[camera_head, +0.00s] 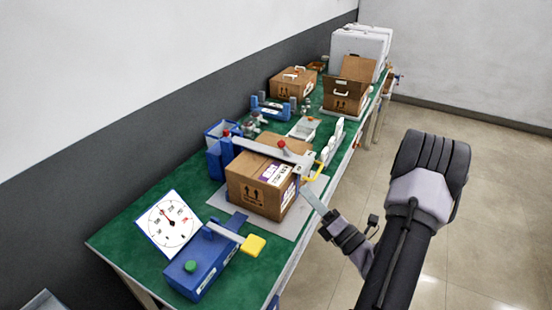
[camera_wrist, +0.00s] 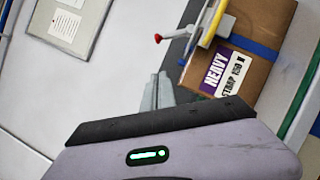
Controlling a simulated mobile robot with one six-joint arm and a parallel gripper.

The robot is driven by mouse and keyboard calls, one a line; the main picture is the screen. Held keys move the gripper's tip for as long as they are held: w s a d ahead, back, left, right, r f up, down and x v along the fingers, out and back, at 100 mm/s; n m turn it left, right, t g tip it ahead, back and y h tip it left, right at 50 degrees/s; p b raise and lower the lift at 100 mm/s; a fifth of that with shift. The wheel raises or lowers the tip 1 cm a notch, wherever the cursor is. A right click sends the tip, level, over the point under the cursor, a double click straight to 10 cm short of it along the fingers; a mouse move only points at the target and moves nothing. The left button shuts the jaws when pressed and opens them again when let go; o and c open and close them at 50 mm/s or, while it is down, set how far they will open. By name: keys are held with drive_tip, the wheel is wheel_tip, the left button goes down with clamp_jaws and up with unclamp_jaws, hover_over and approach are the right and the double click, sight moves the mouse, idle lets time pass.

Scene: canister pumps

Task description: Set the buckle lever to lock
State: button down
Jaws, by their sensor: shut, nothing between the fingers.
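A brown cardboard box (camera_head: 256,190) sits on a grey plate (camera_head: 301,216) on the green bench, with a light grey bar (camera_head: 262,148) across its top. A metal buckle (camera_head: 304,165) is at the bar's right end, beside a yellow handle (camera_head: 319,172). The wrist view shows the buckle (camera_wrist: 207,32), the curved yellow handle (camera_wrist: 215,22) and a red knob (camera_wrist: 158,38) on a thin stem. I cannot tell which part is the lever. My gripper (camera_head: 311,198) is shut and empty, right of the box and apart from the handle. Its fingers (camera_wrist: 156,92) point toward the buckle area.
A blue unit (camera_head: 200,268) with a green button and yellow-ended lever (camera_head: 252,244) stands at the near end, by a white dial (camera_head: 168,224). White upright parts (camera_head: 333,142) stand just behind the buckle. More boxes (camera_head: 293,84) are farther back. The floor right of the bench is clear.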

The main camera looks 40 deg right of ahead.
drive_tip(key=shift+d, duration=0.15)
drive_tip(key=b, duration=0.1)
approach(284, 149)
drive_tip(key=w+a, duration=0.3)
drive_tip(key=a, duration=0.2)
drive_tip(key=w+d+r, duration=0.2)
drive_tip(key=r, duration=0.1)
drive_tip(key=shift+w+d+b, duration=0.3)
drive_tip(key=shift+w, duration=0.1)
drive_tip(key=shift+r, duration=0.1)
